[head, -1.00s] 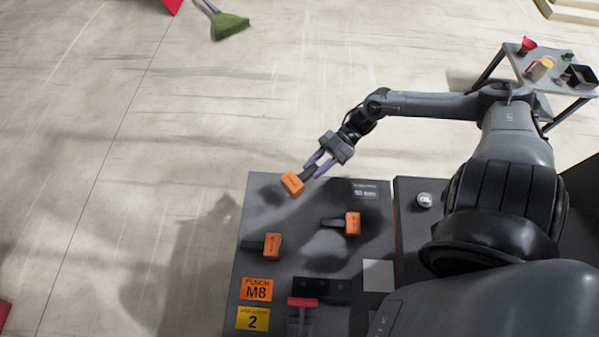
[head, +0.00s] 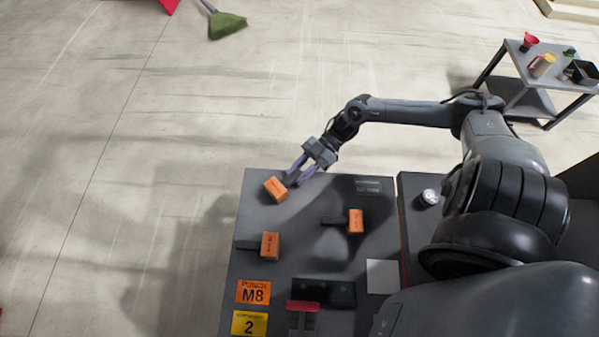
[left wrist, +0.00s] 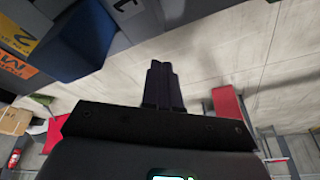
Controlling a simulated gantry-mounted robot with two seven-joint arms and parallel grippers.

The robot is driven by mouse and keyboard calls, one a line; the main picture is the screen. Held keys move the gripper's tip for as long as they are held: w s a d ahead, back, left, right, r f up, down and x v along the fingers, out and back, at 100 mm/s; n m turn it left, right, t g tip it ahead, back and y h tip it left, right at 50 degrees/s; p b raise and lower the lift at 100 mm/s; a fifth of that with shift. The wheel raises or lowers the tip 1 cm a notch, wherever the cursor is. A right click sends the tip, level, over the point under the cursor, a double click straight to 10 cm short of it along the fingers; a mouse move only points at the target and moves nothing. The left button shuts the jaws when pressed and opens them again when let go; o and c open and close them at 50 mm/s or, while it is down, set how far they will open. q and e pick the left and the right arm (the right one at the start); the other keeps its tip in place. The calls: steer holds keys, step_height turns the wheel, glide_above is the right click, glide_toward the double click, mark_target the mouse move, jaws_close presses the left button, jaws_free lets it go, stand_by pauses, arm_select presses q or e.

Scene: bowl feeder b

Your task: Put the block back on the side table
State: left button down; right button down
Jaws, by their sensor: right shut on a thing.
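Three orange blocks with dark handles show in the head view. My right gripper (head: 297,169) is shut on the dark handle of one orange block (head: 275,189), at the far left corner of the dark grey table (head: 310,184). Whether that block touches the tabletop is hard to tell. A second orange block (head: 356,221) and a third orange block (head: 270,246) lie on the table nearer to me. A side table (head: 516,58) with a shelf stands at the upper right. My left gripper (left wrist: 163,85) shows only in the left wrist view, its fingers together with nothing visible between them.
The side table carries a red cup (head: 530,41), a tan cup (head: 542,65) and a black bin (head: 582,72). An orange M8 label (head: 254,292), a yellow label (head: 249,323) and a red-topped piece (head: 303,306) are at the near part of the grey table.

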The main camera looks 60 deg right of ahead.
steer(key=c, duration=0.8)
jaws_free()
steer(key=shift+d, duration=0.1)
steer(key=shift+c, duration=0.2)
steer(key=v, duration=1.2)
steer(key=shift+p, duration=0.45)
steer(key=shift+w, duration=0.1)
